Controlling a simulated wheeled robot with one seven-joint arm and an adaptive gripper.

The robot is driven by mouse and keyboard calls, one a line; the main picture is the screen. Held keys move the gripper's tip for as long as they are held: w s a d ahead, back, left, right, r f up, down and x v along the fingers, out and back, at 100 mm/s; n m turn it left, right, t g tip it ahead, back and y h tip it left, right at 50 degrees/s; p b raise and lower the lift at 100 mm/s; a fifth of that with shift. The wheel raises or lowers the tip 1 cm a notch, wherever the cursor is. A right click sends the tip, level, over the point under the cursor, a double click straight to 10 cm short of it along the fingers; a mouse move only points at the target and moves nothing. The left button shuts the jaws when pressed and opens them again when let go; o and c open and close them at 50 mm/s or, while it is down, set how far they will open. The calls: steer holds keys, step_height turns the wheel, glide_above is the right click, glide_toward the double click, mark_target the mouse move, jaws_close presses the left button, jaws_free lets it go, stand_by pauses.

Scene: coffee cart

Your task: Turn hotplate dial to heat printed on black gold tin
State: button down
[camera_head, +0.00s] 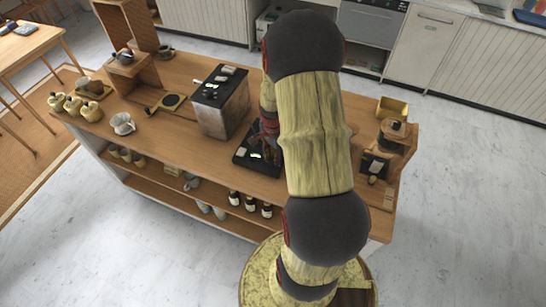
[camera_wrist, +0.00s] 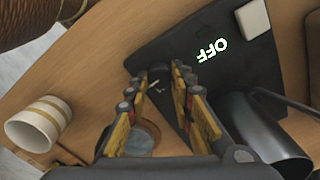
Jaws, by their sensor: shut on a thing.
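The black hotplate (camera_head: 243,161) sits on the wooden cart top, partly hidden by my arm. In the wrist view, the hotplate (camera_wrist: 236,80) has a lit display reading OFF (camera_wrist: 212,49), shown upside down. A small dark dial (camera_wrist: 155,86) with a pale mark lies between the fingertips. My gripper (camera_wrist: 154,80) is shut on the dial, its fingers at either side. In the head view my gripper (camera_head: 268,130) is mostly hidden by my arm. I cannot make out a black gold tin or a printed heat on it.
A steel-sided machine (camera_head: 224,105) stands left of the hotplate. A dark metal cylinder (camera_wrist: 262,125) and a striped cup (camera_wrist: 38,123) show near the gripper. A wooden grinder-like stand (camera_head: 395,140) is at the right. Dark bottles (camera_head: 250,204) stand on the shelf below.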

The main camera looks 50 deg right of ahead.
steer(key=shift+m, duration=0.4)
steer(key=c, duration=1.5)
jaws_free()
steer(key=shift+c, duration=0.2)
steer(key=shift+r, duration=0.1)
step_height(320, 180, up, 12)
